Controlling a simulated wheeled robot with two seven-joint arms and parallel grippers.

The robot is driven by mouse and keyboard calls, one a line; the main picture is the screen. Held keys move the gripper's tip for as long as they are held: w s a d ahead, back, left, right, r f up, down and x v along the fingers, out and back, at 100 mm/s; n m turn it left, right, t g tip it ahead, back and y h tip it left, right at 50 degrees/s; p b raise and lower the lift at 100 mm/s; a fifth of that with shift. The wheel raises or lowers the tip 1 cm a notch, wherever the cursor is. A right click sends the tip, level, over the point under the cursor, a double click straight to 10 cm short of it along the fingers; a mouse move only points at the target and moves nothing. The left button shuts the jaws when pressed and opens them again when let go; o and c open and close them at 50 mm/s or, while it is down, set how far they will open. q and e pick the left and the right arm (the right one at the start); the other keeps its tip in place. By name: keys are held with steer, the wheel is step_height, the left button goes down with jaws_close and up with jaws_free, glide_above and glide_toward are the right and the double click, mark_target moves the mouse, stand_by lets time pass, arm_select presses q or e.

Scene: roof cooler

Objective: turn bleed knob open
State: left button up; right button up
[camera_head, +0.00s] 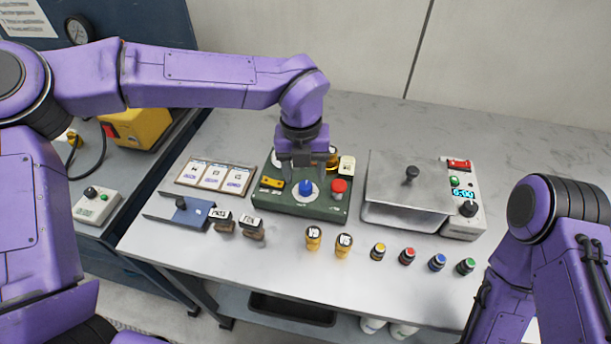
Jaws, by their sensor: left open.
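A dark green control box (301,208) sits on the grey bench. It carries a blue round knob (306,187) on a pale dial, a red mushroom-shaped button (339,187) and a yellow bar (271,182). No label names the bleed knob legibly, so I cannot tell for sure which one it is. My left gripper (301,166) points down over the back of the box, just behind the blue knob in the picture. It is open, holds nothing visible, and hides part of the box's back. My right arm is at the right edge, with its gripper out of view.
Several coloured-top cylinders, two gold-bodied pieces (313,238) and two dark stamps line the front. A card panel (214,178) lies left. The back right bench is clear.

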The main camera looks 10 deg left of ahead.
mark_target(305, 185)
arm_select(q)
steer(key=f, duration=0.3)
steer(key=shift+w+d, duration=0.1)
steer(key=shift+w, duration=0.15)
steer(key=shift+s+f, duration=0.15)
steer(key=shift+c, duration=0.3)
steer(key=c, duration=1)
